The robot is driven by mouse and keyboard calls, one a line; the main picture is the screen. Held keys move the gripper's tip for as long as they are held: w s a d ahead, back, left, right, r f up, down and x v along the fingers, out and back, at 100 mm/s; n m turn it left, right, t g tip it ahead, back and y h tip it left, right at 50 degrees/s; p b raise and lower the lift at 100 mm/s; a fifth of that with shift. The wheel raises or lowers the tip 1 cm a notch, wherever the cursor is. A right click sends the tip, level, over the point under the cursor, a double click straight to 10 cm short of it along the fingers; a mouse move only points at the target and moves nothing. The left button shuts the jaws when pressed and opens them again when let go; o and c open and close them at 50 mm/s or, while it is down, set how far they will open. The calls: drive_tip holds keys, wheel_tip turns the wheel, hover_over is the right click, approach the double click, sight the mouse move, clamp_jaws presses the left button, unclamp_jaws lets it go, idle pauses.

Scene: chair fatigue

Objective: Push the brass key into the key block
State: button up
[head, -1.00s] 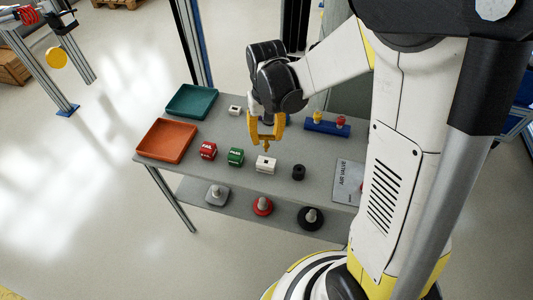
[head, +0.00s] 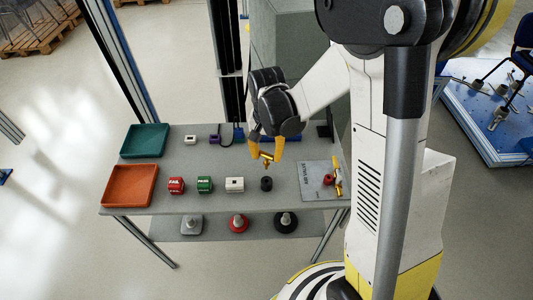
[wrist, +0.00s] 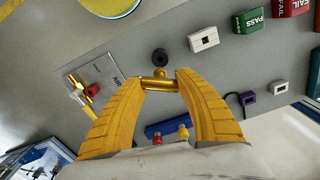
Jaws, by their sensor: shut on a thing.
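My gripper (head: 266,155) is shut on the brass key (head: 266,161) and holds it above the grey table. In the wrist view the key (wrist: 160,84) lies crosswise between the fingertips, with a rounded end pointing away from my gripper. A white block with a dark slot (head: 235,185), which looks like the key block, stands on the table to the left of my gripper. It also shows in the wrist view (wrist: 203,38), beyond the fingertips to the right. The key and the block are apart.
A black round piece (head: 266,184) stands just in front of my gripper. Green (head: 204,184) and red (head: 176,185) blocks stand left of the white block. Orange (head: 130,186) and teal (head: 145,141) trays are at the left. A blue rack (wrist: 170,126) shows near my gripper.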

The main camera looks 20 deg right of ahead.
sight(267, 166)
wheel_tip(267, 166, down, 6)
drive_tip(key=b, duration=0.5)
drive_tip(key=shift+r, duration=0.1)
drive_tip(key=shift+f+b, duration=2)
drive_tip(key=shift+b, duration=0.3)
idle(1.5)
drive_tip(key=o, duration=1.1)
drive_tip(key=shift+r, duration=0.1)
wheel_tip(267, 166, up, 12)
drive_tip(key=shift+f, duration=0.1)
